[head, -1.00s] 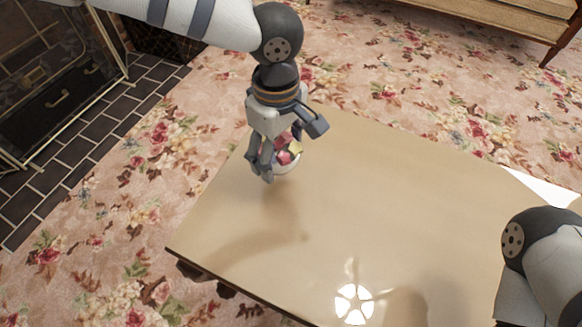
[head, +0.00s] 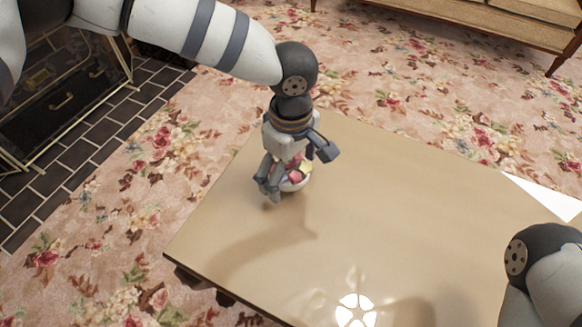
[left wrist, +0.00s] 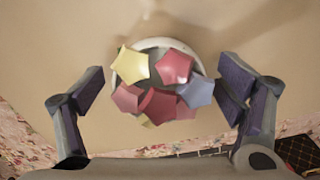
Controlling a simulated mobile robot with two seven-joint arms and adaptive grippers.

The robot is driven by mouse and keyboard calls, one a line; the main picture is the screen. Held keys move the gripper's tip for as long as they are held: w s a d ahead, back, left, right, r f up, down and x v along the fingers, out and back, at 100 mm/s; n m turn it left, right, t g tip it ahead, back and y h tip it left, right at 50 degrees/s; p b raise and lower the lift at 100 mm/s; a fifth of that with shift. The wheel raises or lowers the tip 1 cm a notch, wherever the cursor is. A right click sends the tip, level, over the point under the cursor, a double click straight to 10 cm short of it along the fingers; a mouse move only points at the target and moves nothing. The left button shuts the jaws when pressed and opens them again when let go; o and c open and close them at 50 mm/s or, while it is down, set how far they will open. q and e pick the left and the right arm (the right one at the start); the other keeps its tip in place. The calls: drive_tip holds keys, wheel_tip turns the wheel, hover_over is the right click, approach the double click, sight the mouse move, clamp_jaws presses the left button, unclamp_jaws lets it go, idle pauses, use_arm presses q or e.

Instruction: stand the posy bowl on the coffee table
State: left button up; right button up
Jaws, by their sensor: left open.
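The posy bowl (head: 294,184) is a small white bowl filled with pink, red, yellow and bluish star-shaped flowers. It appears to stand upright on the tan coffee table (head: 370,215), near its far left edge. In the left wrist view the bowl (left wrist: 158,84) is between the spread fingers, with gaps on both sides. My left gripper (head: 297,175) is open and above and around the bowl, partly hiding it in the head view. Its fingers also show in the left wrist view (left wrist: 165,95). My right arm is at the lower right; its gripper is out of view.
A white sheet-like patch (head: 543,195) lies at the table's right edge. The rest of the tabletop is bare apart from a bright reflection. A sofa (head: 480,30) stands at the back, and a fireplace with a glass screen (head: 60,90) is at the left on the floral carpet.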

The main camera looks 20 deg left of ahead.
use_arm(q)
wheel_tip(320, 180, up, 12)
drive_tip(key=p, duration=0.3)
drive_tip(key=shift+r, duration=0.15)
